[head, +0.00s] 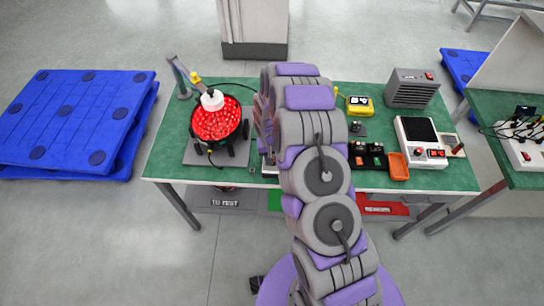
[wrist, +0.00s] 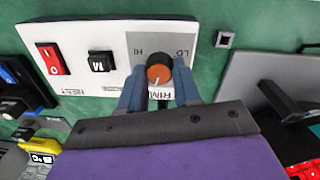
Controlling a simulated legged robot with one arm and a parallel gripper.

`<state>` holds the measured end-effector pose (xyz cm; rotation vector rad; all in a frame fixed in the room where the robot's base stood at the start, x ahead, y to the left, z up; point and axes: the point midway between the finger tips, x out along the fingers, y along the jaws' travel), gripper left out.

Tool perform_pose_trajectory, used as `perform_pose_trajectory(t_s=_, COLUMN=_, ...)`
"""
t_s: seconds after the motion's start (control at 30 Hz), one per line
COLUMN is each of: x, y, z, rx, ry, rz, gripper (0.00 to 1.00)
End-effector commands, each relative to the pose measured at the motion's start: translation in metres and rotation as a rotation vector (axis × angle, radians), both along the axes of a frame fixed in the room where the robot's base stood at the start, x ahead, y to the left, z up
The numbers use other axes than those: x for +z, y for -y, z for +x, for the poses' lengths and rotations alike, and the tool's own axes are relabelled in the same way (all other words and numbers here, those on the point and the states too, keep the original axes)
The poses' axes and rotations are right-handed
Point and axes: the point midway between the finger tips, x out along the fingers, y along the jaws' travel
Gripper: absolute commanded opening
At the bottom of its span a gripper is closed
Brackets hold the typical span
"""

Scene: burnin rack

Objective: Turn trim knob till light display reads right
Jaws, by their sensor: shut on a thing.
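In the wrist view, the trim knob (wrist: 158,70) is a dark round knob with an orange cap and a pale pointer mark, which points down. The TRIM label below is partly covered by my gripper. In the head view, my arm hides the knob and most of the panel. A yellow device (head: 360,106) with a small lit display stands right of my arm; its reading is too small to tell.
The panel also carries a red rocker switch (wrist: 52,59) and a black switch (wrist: 102,62). A round fixture with red lights (head: 216,122) stands left on the green table (head: 165,160). Black boxes, an orange tray (head: 399,167) and a white instrument (head: 421,141) stand to the right.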

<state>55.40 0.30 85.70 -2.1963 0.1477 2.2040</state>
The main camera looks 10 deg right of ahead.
Motion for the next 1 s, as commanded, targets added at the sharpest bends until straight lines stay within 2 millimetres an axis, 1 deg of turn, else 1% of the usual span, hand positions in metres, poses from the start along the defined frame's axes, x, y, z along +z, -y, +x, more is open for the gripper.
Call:
perform_pose_trajectory(t_s=0.3, x=0.000, y=0.000, z=0.000, rx=-0.001, ry=-0.001, rz=0.000, gripper=0.02)
perform_pose_trajectory(t_s=0.33, x=0.000, y=0.000, z=0.000, rx=-0.001, ry=-0.001, rz=0.000, gripper=0.35)
perform_pose_trajectory(t_s=0.57, x=0.000, y=0.000, z=0.000, rx=0.000, ry=0.000, rz=0.000, gripper=0.57)
perform_pose_trajectory(t_s=0.6, x=0.000, y=0.000, z=0.000, rx=0.000, ry=0.000, rz=0.000, gripper=0.58)
perform_pose_trajectory(t_s=0.87, x=0.002, y=0.000, z=0.000, rx=0.000, ry=0.000, rz=0.000, gripper=0.58)
perform_pose_trajectory(t_s=1.0, x=0.014, y=-0.001, z=0.001, rx=-0.001, ry=0.003, rz=0.001, gripper=0.58)
